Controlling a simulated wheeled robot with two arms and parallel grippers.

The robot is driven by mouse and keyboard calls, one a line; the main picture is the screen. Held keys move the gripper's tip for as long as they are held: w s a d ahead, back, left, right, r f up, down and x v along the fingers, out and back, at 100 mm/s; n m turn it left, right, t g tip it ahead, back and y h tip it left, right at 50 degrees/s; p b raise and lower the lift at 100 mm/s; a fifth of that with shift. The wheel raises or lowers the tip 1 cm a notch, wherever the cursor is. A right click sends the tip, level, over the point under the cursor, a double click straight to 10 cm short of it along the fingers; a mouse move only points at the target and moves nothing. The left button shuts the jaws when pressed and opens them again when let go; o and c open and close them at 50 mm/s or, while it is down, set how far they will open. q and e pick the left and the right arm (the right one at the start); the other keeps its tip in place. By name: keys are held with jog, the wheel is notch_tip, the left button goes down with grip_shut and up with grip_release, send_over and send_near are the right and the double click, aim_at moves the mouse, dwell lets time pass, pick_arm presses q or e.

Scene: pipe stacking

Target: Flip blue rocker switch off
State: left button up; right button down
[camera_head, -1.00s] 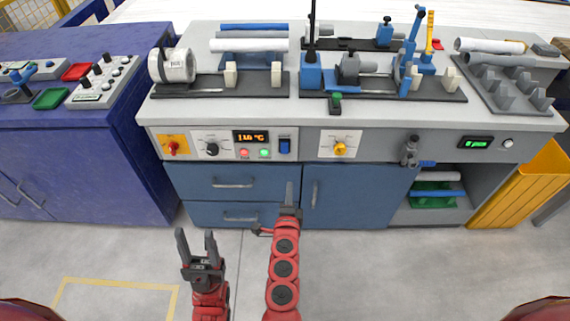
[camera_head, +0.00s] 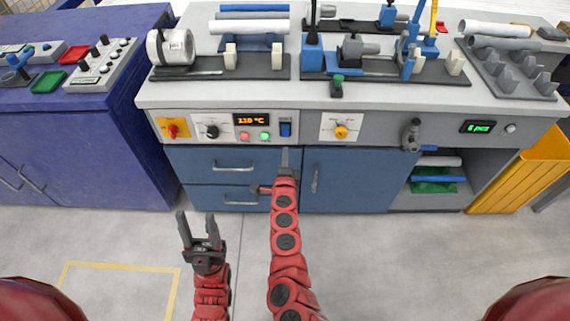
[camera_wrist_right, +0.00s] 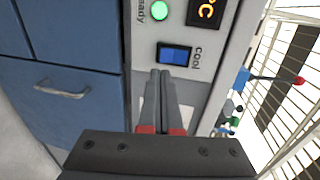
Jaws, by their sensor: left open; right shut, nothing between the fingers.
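In the right wrist view the blue rocker switch (camera_wrist_right: 174,55) is beside the label "COOL". My right gripper (camera_head: 285,152) is shut and empty. Its tips are just below the switch, and it also shows in the right wrist view (camera_wrist_right: 160,72) with the tips close to the switch's edge. I cannot tell whether they touch the panel. My left gripper (camera_head: 199,216) is open and empty, low over the floor in front of the drawers.
Beside the switch are a green button (camera_head: 265,136), a red button (camera_head: 244,136) and a black knob (camera_head: 212,131). A yellow knob (camera_head: 341,131) is to the right. Blue drawers (camera_head: 232,165) with handles lie below the panel. The floor in front is clear.

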aim_at(285, 130)
jog(key=shift+w+d+f+b, duration=0.1)
jog(key=shift+w+f+b, duration=0.1)
jog(key=shift+w, duration=0.85)
jog(key=shift+w+a+f+b, duration=0.1)
jog(key=shift+w+f+b, duration=0.15)
jog(key=shift+w, duration=0.85)
jog(key=shift+w+d+f+b, duration=0.1)
jog(key=shift+w+f+b, duration=0.1)
jog(key=shift+w, duration=0.85)
jog(key=shift+r, duration=0.1)
